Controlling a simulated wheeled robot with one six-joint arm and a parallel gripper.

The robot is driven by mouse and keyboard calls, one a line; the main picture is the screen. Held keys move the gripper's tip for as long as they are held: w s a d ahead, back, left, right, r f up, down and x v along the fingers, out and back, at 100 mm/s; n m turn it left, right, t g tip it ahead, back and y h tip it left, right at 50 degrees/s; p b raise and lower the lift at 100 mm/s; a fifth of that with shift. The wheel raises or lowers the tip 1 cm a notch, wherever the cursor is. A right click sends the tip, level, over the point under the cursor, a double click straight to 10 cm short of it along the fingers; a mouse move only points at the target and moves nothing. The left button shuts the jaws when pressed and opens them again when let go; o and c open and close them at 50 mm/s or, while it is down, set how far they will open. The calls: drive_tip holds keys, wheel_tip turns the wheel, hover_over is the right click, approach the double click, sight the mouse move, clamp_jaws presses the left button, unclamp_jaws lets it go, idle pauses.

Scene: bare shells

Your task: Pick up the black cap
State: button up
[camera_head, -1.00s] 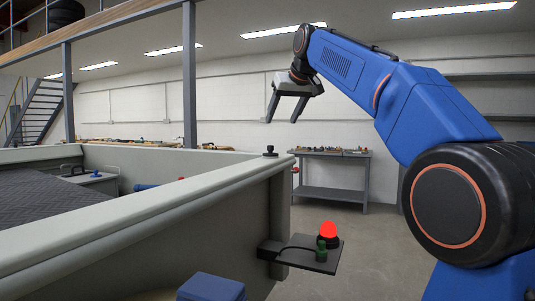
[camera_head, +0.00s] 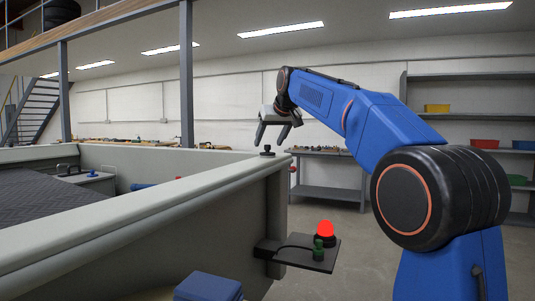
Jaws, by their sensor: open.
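The black cap (camera_head: 267,151) is a small dark knob-like piece standing on the top rim of the grey-green wall, near its right corner. My gripper (camera_head: 270,143) is open and empty, its two dark fingers pointing down. In the picture the fingertips are just above the cap, one to each side of it. I cannot tell from this one view whether the gripper is directly over the cap or at a different depth. The cap is fully visible.
The grey wall (camera_head: 130,215) runs along the left. A small black shelf (camera_head: 290,257) juts from it, bearing a red dome (camera_head: 325,228) and a green knob (camera_head: 318,250). A blue box (camera_head: 208,287) lies at the bottom. A workbench (camera_head: 325,192) stands behind.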

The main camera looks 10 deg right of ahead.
sight(267, 146)
drive_tip(key=x, duration=0.4)
drive_tip(key=shift+d, duration=0.1)
drive_tip(key=c, duration=1.1)
drive_tip(key=shift+o, duration=0.2)
drive_tip(key=shift+r, duration=0.1)
